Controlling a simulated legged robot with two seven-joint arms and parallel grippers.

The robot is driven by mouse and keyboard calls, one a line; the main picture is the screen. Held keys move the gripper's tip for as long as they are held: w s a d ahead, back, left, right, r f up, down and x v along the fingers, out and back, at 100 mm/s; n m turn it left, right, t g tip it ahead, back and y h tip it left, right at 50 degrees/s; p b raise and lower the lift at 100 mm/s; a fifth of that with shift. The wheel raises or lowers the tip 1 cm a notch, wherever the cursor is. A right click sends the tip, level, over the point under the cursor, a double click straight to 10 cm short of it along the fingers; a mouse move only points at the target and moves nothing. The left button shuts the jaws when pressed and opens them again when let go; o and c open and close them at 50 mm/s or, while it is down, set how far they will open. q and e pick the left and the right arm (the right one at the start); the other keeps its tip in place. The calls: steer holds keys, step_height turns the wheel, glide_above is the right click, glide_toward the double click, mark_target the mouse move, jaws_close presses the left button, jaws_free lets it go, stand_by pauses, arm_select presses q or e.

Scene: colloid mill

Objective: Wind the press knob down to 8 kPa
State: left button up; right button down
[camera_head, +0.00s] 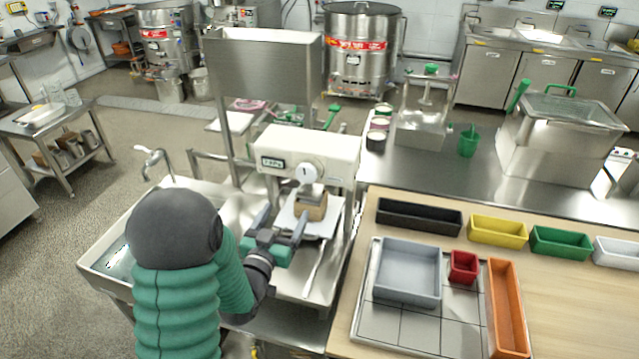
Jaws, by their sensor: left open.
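The press (330,149) is a white machine head over the steel counter beside the sink. Its knob (305,173) is a round pale dial on the front, marked with what looks like a 1. A small green-lit display (272,162) sits left of the knob; its kPa figure is too small to read surely. A brown block (311,208) with a grey top stands below the knob on a white plate. My left gripper (281,221) is open, its fingers spread just in front of and below the knob, apart from it. My right gripper is not in view.
A sink (118,262) lies left of the press. On the right, a wooden table holds a grey tray (408,272), a red bin (463,267), an orange bin (508,310) and several other bins. A steel panel (262,66) rises behind the press.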

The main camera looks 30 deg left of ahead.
mark_target(305, 177)
arm_select(q)
steer(key=p+x, duration=0.3)
steer(key=x, duration=1.1)
steer(key=shift+w+d, duration=0.1)
steer(key=shift+w, duration=0.4)
steer(key=shift+f, duration=0.1)
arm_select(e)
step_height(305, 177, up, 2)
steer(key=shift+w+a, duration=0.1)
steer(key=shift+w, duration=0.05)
arm_select(q)
steer(key=c, duration=1.3)
steer(key=b, duration=0.1)
steer(key=m+b, duration=0.1)
steer(key=shift+f+m+b, duration=0.25)
steer(key=shift+m+b, duration=0.05)
steer(key=shift+b, duration=0.1)
steer(key=shift+c, duration=0.4)
steer(key=shift+r, duration=0.15)
steer(key=shift+r+m, duration=0.15)
steer(key=shift+m, duration=0.15)
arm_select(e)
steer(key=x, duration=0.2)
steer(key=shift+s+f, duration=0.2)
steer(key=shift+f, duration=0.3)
